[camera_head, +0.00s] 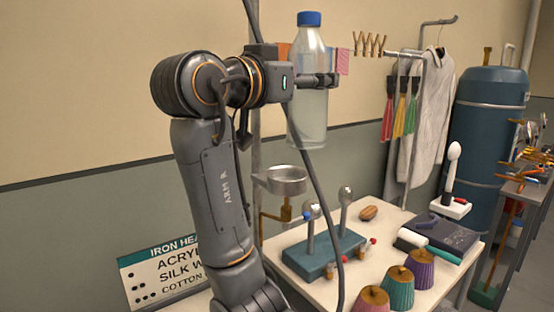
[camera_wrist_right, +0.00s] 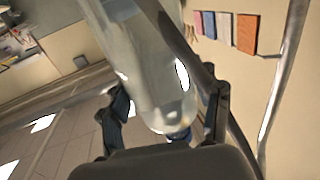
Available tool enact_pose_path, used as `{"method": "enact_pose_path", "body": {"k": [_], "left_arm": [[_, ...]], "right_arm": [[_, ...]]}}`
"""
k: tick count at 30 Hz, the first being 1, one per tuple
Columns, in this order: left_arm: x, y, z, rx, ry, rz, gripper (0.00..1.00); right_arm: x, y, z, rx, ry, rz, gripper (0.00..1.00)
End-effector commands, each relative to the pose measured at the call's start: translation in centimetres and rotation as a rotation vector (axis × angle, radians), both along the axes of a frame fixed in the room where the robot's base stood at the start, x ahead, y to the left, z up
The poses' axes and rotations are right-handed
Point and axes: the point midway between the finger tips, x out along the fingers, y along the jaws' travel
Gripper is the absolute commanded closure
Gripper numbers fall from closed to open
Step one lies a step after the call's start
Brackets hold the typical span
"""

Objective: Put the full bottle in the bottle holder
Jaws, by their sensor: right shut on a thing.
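The full bottle (camera_head: 309,112), clear with a blue cap and pale liquid, is upright in the air in the head view. My right gripper (camera_head: 322,81) is shut around its upper body. In the right wrist view the gripper's fingers (camera_wrist_right: 168,100) lie on both sides of the bottle (camera_wrist_right: 150,62), which fills the middle; its blue cap shows low there. A round metal cup on a brass bracket, seemingly the bottle holder (camera_head: 284,183), is on the pole below and slightly left of the bottle. The bottle is above it and apart from it. My left gripper is not in view.
A thin pole (camera_head: 256,150) and a dark cable (camera_head: 318,185) run close to the bottle. Below is a white table (camera_head: 395,215) with a teal stand (camera_head: 322,256), several thread cones and an iron. A rail with a grey garment (camera_head: 432,115) and a blue tank (camera_head: 488,130) stand right.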

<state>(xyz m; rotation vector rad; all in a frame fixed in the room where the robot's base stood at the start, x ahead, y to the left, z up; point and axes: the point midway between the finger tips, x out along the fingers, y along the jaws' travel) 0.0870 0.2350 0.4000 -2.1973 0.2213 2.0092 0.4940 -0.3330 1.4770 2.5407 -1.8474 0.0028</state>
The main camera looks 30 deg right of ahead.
Motion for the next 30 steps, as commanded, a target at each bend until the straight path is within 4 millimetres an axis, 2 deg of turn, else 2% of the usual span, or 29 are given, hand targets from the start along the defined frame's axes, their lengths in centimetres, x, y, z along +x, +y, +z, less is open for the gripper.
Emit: {"method": "enact_pose_path", "body": {"k": [11, 15, 18, 26, 30], "left_arm": [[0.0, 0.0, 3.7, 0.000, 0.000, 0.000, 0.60], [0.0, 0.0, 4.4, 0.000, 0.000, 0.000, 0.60], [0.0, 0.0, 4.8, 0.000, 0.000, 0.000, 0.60], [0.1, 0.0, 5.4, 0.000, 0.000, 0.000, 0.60], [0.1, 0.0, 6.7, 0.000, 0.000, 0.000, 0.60]], "right_arm": [[7.9, -2.8, -3.3, -0.003, 0.006, -0.002, 0.97], [9.8, -3.4, -6.0, -0.004, 0.005, -0.001, 0.97], [10.7, -3.7, -7.3, -0.004, 0.002, -0.001, 0.97], [12.0, -4.2, -9.0, -0.003, 0.001, 0.000, 0.97], [12.3, -4.3, -10.7, -0.004, 0.003, -0.001, 0.97]]}}
